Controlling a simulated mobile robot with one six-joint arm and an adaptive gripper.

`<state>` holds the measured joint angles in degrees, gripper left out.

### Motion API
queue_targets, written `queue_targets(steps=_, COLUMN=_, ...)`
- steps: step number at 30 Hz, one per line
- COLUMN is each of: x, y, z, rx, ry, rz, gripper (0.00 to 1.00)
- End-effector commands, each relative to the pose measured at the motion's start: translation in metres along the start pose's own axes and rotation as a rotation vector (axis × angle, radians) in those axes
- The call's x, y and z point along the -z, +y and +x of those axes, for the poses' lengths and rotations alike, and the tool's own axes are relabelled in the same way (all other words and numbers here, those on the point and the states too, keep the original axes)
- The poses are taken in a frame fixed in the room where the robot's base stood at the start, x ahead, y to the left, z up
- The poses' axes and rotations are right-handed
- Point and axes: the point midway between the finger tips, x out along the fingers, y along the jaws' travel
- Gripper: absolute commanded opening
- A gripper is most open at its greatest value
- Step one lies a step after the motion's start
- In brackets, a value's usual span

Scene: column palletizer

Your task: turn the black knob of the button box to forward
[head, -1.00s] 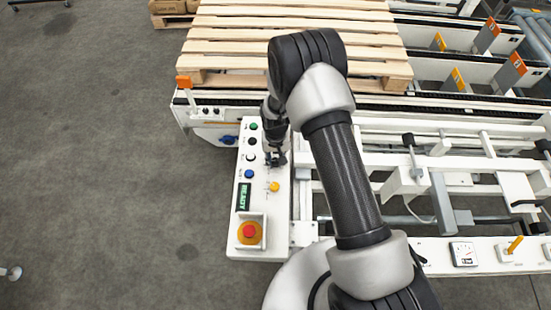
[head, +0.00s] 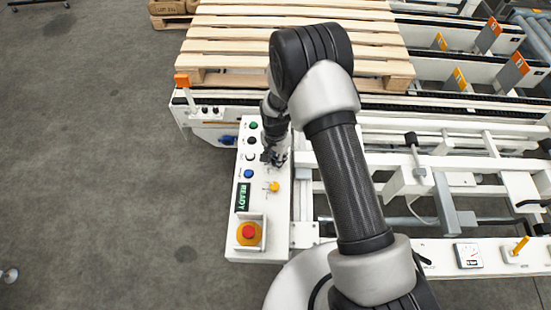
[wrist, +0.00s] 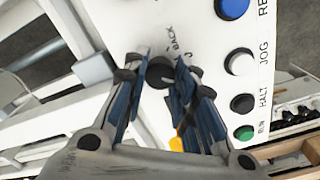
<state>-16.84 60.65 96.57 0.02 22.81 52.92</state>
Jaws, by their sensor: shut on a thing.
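The white button box (head: 262,225) stands upright beside the conveyor frame, with its buttons on top. Its black knob (wrist: 160,73) shows in the wrist view between my fingertips, next to the printed word BACK. My gripper (wrist: 167,70) is shut on the knob, with a blue-sided finger on each side of it. In the head view my gripper (head: 272,156) is over the box's right side, and it hides the knob there. The knob's pointer is too covered to read its setting.
A wooden pallet (head: 235,47) lies behind.

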Motion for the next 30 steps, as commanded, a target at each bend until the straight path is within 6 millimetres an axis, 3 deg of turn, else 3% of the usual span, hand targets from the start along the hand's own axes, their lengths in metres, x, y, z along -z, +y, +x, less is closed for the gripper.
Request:
queue_targets(steps=22, x=0.0020, y=-0.0009, z=-0.0011, rx=0.004, ry=0.003, rz=0.093, gripper=0.01)
queue_targets(steps=23, x=0.0020, y=-0.0009, z=-0.0011, rx=0.004, ry=0.003, rz=0.093, gripper=0.26)
queue_targets(steps=30, x=0.0012, y=-0.0004, z=-0.0006, rx=0.002, ry=0.002, rz=0.092, gripper=0.42)
